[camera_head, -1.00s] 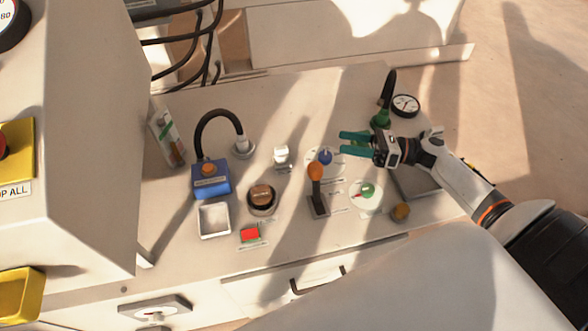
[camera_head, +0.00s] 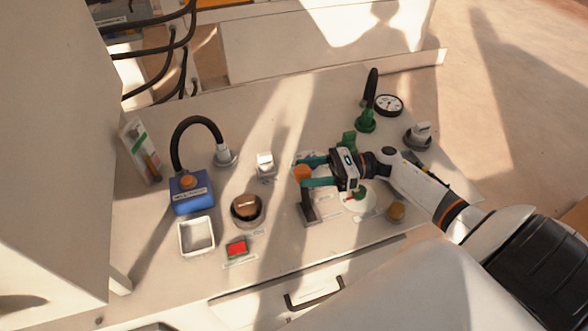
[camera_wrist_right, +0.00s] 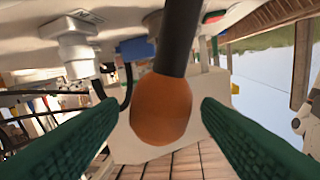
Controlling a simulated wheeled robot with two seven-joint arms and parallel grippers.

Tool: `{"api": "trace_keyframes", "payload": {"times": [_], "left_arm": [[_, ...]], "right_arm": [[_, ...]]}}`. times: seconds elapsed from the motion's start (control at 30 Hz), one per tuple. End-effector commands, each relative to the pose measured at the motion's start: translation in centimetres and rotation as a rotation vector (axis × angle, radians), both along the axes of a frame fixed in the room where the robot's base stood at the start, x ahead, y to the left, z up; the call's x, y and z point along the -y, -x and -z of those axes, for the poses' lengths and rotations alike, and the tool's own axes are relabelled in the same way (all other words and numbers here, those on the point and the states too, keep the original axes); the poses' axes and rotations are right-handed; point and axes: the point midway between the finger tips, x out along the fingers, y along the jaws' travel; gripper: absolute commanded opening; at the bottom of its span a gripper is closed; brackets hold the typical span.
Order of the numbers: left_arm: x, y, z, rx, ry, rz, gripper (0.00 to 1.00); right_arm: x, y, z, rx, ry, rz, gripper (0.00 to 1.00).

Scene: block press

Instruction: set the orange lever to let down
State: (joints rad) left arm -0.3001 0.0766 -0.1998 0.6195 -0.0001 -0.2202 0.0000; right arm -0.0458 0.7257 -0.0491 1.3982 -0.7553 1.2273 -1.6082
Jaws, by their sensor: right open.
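The orange lever has a round orange knob (camera_head: 303,174) on a dark shaft that stands on a dark base (camera_head: 309,214) on the bench. In the right wrist view the knob (camera_wrist_right: 161,108) and its dark shaft are between the two green fingers. My right gripper (camera_head: 309,173) is open, with one finger on each side of the knob. I cannot tell whether either finger touches it. My left gripper is not in view.
A red button (camera_head: 237,247), a brown knob in a dark ring (camera_head: 247,207) and a white tray (camera_head: 197,236) are to the left.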

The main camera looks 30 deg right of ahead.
Motion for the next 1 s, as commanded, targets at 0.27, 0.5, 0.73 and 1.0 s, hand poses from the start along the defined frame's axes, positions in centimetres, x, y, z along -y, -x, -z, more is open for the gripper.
{"api": "trace_keyframes", "payload": {"times": [0.27, 0.5, 0.73, 1.0], "left_arm": [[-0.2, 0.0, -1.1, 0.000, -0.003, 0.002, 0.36], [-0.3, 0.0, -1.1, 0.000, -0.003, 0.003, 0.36], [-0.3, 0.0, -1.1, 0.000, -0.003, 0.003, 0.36], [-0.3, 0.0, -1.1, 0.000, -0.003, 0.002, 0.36]], "right_arm": [[-3.2, -1.5, -0.1, 0.000, -0.002, 0.000, 0.58], [-3.6, -1.7, 0.1, -0.001, 0.001, 0.001, 0.58], [-3.6, -1.7, 0.1, -0.001, 0.000, 0.001, 0.40], [-3.6, -1.7, 0.1, -0.001, 0.000, 0.001, 0.00]]}}
